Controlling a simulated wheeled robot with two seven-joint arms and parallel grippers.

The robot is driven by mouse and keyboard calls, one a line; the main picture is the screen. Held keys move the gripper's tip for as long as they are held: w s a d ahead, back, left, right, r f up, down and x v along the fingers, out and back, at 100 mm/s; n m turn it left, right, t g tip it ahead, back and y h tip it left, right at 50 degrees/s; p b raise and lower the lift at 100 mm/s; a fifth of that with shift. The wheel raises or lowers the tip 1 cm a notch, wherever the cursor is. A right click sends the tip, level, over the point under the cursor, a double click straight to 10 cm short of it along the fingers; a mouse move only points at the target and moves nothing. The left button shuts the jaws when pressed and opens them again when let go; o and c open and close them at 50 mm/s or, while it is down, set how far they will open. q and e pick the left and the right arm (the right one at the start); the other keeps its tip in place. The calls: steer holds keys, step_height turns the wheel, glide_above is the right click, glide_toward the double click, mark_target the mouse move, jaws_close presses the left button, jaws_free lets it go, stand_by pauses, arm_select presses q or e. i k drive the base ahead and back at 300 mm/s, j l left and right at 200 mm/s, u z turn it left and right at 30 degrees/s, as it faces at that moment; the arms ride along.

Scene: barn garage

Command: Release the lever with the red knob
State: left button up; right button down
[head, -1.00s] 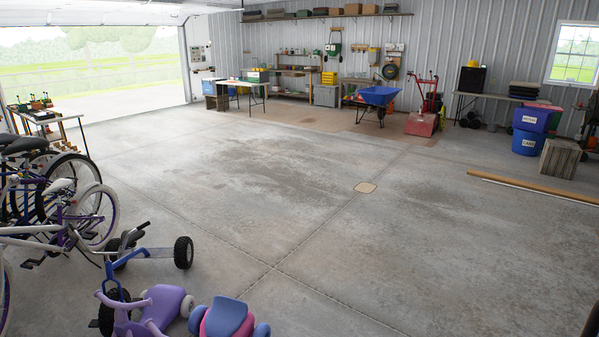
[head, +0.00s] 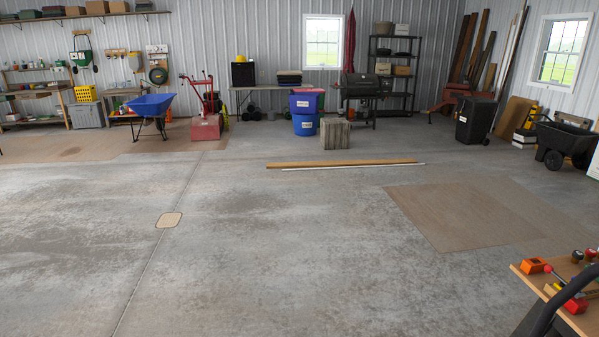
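A wooden workbench (head: 535,279) is cut off by the lower right corner of the head view. On it are small devices, among them an orange one (head: 533,265) and a red one (head: 572,302). A small red knob (head: 548,268) shows beside the orange device, seemingly at the end of a thin rod. More knobs or handles stand at the bench's far edge near the picture's right side. They are too small to tell which one belongs to the lever, or how that lever is set. Neither of my grippers is in view.
Open concrete floor (head: 290,230) lies ahead, with a brown mat (head: 465,213) at right. Long boards (head: 345,163) lie farther back. A black cart (head: 567,143) and bin (head: 475,121) stand at right. A dark curved bar (head: 565,298) crosses in front of the bench.

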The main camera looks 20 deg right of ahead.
mark_target(548, 268)
steer(key=i+l+z, duration=0.15)
steer(key=i+z, duration=0.7)
steer(key=i+j+z, duration=0.4)
steer(key=i, duration=0.15)
steer(key=i+j+z, duration=0.25)
steer(key=i+z, duration=0.15)
steer(key=i, duration=0.05)
